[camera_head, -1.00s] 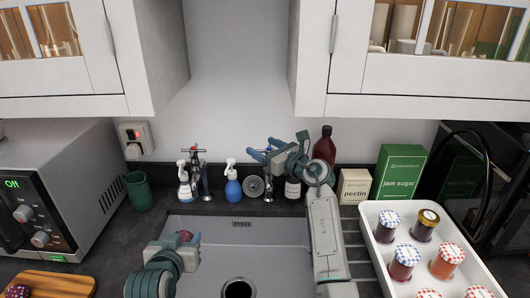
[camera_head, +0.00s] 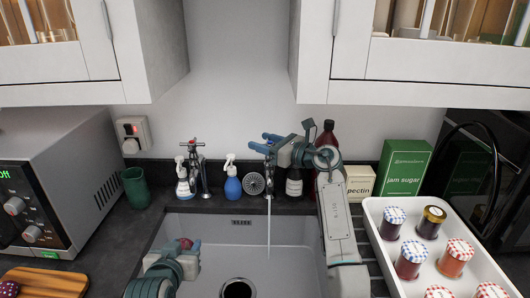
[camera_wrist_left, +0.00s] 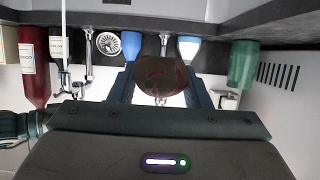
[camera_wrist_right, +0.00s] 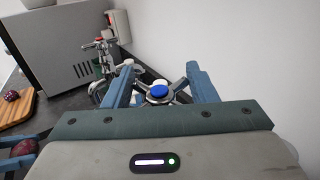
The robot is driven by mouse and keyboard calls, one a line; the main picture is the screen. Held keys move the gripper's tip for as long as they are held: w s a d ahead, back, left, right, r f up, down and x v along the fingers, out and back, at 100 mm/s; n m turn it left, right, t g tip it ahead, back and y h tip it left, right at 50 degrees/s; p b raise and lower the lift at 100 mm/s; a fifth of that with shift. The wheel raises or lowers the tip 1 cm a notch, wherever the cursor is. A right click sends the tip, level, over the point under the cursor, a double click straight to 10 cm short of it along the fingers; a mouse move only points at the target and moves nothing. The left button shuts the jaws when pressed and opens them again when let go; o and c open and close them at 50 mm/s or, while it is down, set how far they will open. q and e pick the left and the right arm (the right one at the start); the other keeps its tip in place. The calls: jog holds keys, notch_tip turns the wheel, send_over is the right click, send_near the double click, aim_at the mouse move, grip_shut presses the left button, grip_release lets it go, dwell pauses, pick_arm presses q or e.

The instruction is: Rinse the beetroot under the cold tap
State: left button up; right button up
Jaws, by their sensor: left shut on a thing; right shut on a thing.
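The dark red beetroot (camera_head: 185,243) is held over the left part of the sink (camera_head: 210,228) by my left gripper (camera_head: 184,247). It also shows between the fingers in the left wrist view (camera_wrist_left: 160,75). My right gripper (camera_head: 268,143) is shut on the cold tap's cross handle, whose blue cap (camera_wrist_right: 159,91) shows in the right wrist view. A thin stream of water (camera_head: 268,225) falls from the cold tap into the sink. The beetroot is to the left of the stream and apart from it.
A round strainer (camera_head: 255,184) and dark bottles (camera_head: 294,186) stand behind the sink. A white tray (camera_head: 455,285) of jars is right. Another beetroot (camera_head: 9,289) is on the chopping board (camera_head: 50,283). The drain (camera_head: 237,289) is clear.

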pick_arm(q)
jog(key=shift+f+b, duration=0.4)
jog(key=shift+f, duration=0.45)
pick_arm(e)
jog(key=shift+n+g+y, duration=0.4)
jog(key=shift+g, duration=0.1)
jog(key=o, duration=0.9)
